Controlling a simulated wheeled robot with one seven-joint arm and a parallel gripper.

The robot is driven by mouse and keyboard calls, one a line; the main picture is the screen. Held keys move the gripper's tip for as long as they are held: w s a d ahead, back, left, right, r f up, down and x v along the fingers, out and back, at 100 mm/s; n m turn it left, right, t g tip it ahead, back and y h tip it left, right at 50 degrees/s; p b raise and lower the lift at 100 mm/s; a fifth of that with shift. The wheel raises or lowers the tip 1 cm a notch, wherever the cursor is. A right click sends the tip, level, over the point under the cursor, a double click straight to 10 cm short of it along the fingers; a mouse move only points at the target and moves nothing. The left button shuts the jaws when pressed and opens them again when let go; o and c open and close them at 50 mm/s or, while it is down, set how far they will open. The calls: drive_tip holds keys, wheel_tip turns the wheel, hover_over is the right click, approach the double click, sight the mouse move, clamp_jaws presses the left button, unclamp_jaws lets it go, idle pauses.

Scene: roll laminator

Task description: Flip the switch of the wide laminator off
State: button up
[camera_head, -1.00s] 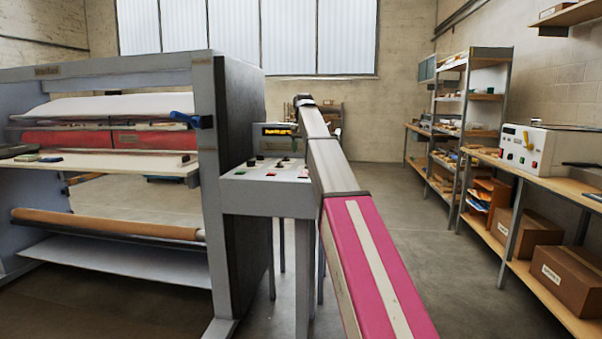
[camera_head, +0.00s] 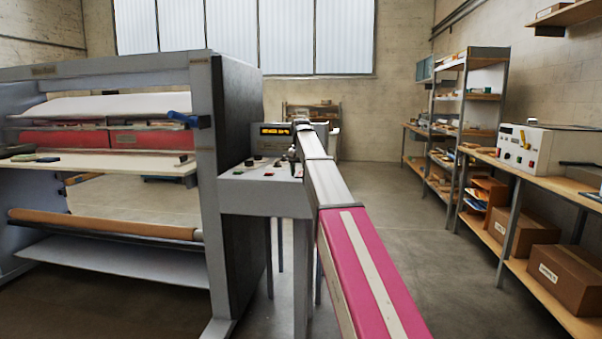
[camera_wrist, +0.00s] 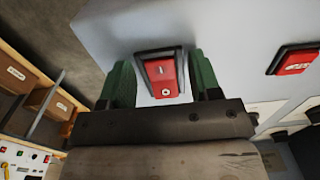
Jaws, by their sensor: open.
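The wide laminator (camera_head: 232,160) stands at the left of the head view, a big grey frame with red rollers. Its control panel (camera_head: 262,186) juts out on the right side, with knobs, buttons and a lit display. In the wrist view a red rocker switch (camera_wrist: 162,76) in a dark bezel, marked with a line and a circle, sits on the pale panel. My gripper (camera_wrist: 165,80) is open, its two green fingers on either side of this switch. I cannot tell whether they touch the panel. In the head view my gripper's tip is too small to make out.
A second red switch (camera_wrist: 294,60) is close by on the right in the wrist view. A bench (camera_head: 508,166) with a small white machine (camera_head: 522,146) and cardboard boxes lines the right wall. The floor (camera_head: 400,230) between is clear.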

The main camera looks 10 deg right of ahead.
drive_tip(key=c, duration=0.9)
drive_tip(key=shift+w+d+r+g, duration=0.1)
drive_tip(key=shift+w+r+g, duration=0.1)
drive_tip(key=shift+g, duration=0.4)
drive_tip(key=o, duration=0.9)
